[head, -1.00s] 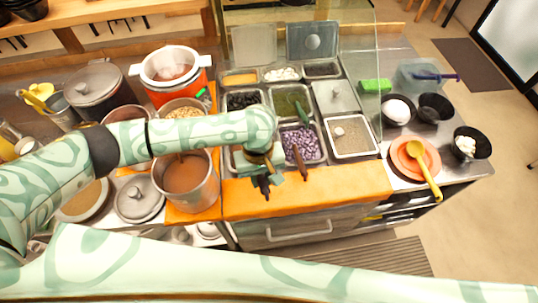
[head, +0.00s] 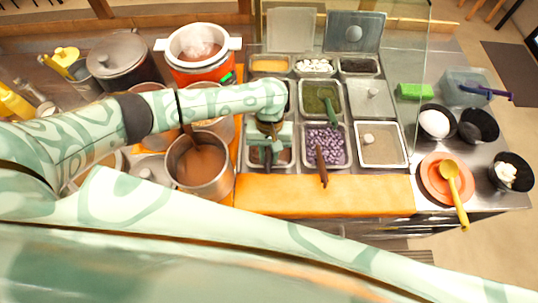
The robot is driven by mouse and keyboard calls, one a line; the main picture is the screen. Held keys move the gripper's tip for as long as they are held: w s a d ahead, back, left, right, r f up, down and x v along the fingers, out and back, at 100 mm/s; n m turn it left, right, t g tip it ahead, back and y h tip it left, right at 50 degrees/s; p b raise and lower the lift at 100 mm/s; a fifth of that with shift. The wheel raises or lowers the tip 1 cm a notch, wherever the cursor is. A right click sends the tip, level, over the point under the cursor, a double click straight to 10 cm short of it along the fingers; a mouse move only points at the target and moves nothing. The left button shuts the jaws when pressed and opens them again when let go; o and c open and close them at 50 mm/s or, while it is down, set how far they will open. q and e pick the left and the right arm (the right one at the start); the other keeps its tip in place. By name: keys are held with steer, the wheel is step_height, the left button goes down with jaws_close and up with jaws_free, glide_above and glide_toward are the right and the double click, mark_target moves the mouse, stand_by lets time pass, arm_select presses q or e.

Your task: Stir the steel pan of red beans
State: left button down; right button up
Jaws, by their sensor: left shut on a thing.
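A steel pan (head: 249,163) sits at the front left of the topping rack, behind the orange board. Its contents look reddish-brown, but my gripper and wrist hide most of them. My left gripper (head: 268,153) is over this pan, pointing down. It is shut on a utensil whose shape is mostly hidden, so I cannot tell how deep it reaches into the beans. My right gripper is not in view.
A pan of purple beans (head: 322,140) with a brown-handled utensil (head: 321,166) adjoins on the right. A steel pot of brown liquid (head: 200,165) stands close on the left. The orange board (head: 330,194) runs along the front. A glass screen (head: 418,70) stands right of the rack.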

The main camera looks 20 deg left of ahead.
arm_select(q)
steer(key=b+x, duration=0.4)
steer(key=b, duration=0.1)
steer(key=w+b+x, duration=0.1)
steer(key=b, duration=0.2)
steer(key=shift+s+f, duration=0.1)
steer(key=shift+f, duration=0.45)
steer(key=shift+s+f+t+b, duration=0.1)
steer(key=shift+t+b, duration=0.3)
steer(key=shift+b, duration=0.15)
steer(key=shift+s+p, duration=0.15)
steer(key=shift+p, duration=0.35)
steer(key=shift+t, duration=0.3)
steer(key=shift+s+f, duration=0.15)
steer(key=shift+f, duration=0.15)
steer(key=shift+p, duration=0.3)
